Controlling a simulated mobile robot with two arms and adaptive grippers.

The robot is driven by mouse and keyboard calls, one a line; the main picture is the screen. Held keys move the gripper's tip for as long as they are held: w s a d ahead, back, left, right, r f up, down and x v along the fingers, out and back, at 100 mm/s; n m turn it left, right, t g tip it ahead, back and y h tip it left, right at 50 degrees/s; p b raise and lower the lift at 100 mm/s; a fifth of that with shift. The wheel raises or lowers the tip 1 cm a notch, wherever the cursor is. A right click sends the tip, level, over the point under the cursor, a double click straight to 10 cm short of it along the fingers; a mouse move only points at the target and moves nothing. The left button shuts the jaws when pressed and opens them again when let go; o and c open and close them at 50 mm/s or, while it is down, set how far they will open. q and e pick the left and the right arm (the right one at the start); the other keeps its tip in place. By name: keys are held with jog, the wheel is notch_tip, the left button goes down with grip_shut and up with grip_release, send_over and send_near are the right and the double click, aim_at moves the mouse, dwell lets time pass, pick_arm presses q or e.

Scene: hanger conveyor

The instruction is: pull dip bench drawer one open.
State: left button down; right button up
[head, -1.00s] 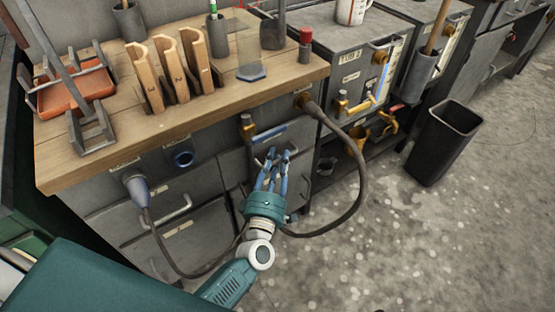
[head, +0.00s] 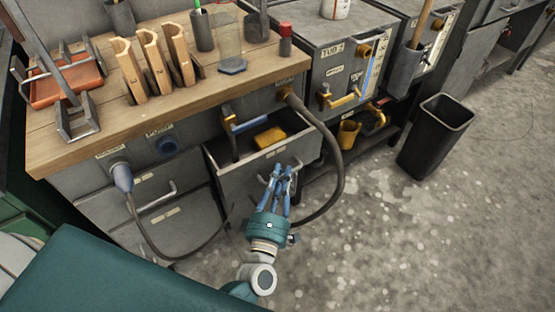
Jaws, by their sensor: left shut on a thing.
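The dip bench (head: 70,145) has a wooden top and grey drawers. Its top right drawer (head: 238,183) stands pulled out, and its inside shows from above. A yellow block (head: 270,137) lies in it. My left gripper (head: 281,178), with blue fingers and a teal body, is shut on the drawer's handle at the front face. The fingers hide most of the handle. My right gripper is not in view.
A dark cable (head: 340,165) loops from the bench front around the right of the drawer. A blue-handled lever (head: 248,124) sits above the drawer. A black bin (head: 435,135) stands on the floor at right. The floor before the drawer is clear.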

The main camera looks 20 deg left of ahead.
pick_arm(q)
jog(key=s+d, duration=0.7)
jog(key=d, duration=0.2)
jog(key=shift+s+d, duration=0.3)
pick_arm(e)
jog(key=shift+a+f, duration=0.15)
pick_arm(q)
jog(key=shift+f, duration=0.1)
jog(key=c, duration=1.9)
grip_release()
jog(key=shift+c, duration=0.2)
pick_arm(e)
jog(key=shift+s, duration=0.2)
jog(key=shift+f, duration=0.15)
pick_arm(q)
jog(key=s+d+f, duration=0.1)
jog(key=s, duration=1)
jog(key=shift+s+d+f, duration=0.15)
jog(key=shift+s+f, duration=0.15)
jog(key=shift+s, duration=0.1)
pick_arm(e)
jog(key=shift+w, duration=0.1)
